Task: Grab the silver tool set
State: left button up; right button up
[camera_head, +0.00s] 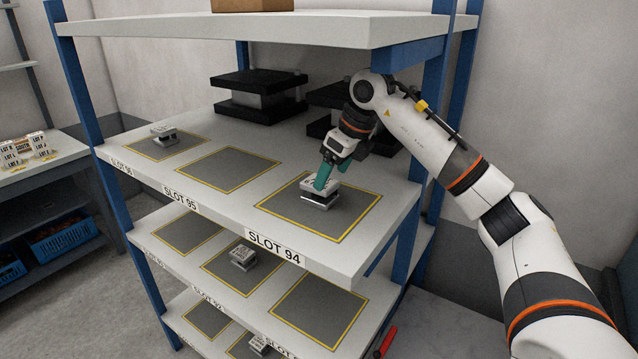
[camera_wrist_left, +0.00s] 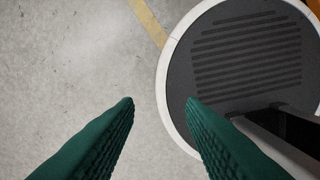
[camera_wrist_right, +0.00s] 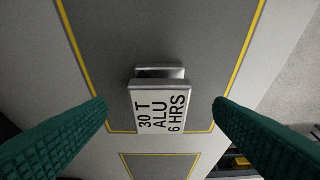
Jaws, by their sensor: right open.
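A small silver tool set (camera_head: 318,201) sits on the grey pad of slot 94 on the upper shelf. In the right wrist view, the silver tool set (camera_wrist_right: 160,108) has a white label reading "30 T ALU 6 HRS" and lies between the finger lines, with a gap on each side. My right gripper (camera_head: 325,176), with green fingers, is open just above the tool set and partly covers it in the head view. My left gripper (camera_wrist_left: 160,102) is open and empty above the floor, and is not visible in the head view.
Similar sets stand in slot 96 (camera_head: 165,135) and on the middle shelf (camera_head: 243,257). The slot 95 pad (camera_head: 228,169) is bare. Black blocks (camera_head: 258,95) stand behind. A shelf board (camera_head: 300,30) is overhead, and a blue post (camera_head: 408,220) stands close to my right arm.

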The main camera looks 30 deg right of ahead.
jog(key=shift+w+a+p, duration=0.35)
jog(key=shift+w+p, duration=0.1)
jog(key=shift+w, duration=0.35)
jog(key=p+x, duration=0.1)
jog(key=x, duration=0.3)
jog(key=shift+w+f, duration=0.15)
jog(key=shift+f, duration=0.35)
pick_arm(q)
jog(key=shift+w+d+r, duration=0.1)
jog(key=shift+w+r, duration=0.3)
jog(key=shift+r, duration=0.2)
jog(key=shift+w+r, duration=0.35)
jog(key=shift+r, duration=0.25)
pick_arm(e)
jog(key=shift+r, duration=0.1)
jog(key=c, duration=1.4)
pick_arm(q)
jog(key=shift+f, duration=0.1)
pick_arm(e)
jog(key=shift+r, duration=0.15)
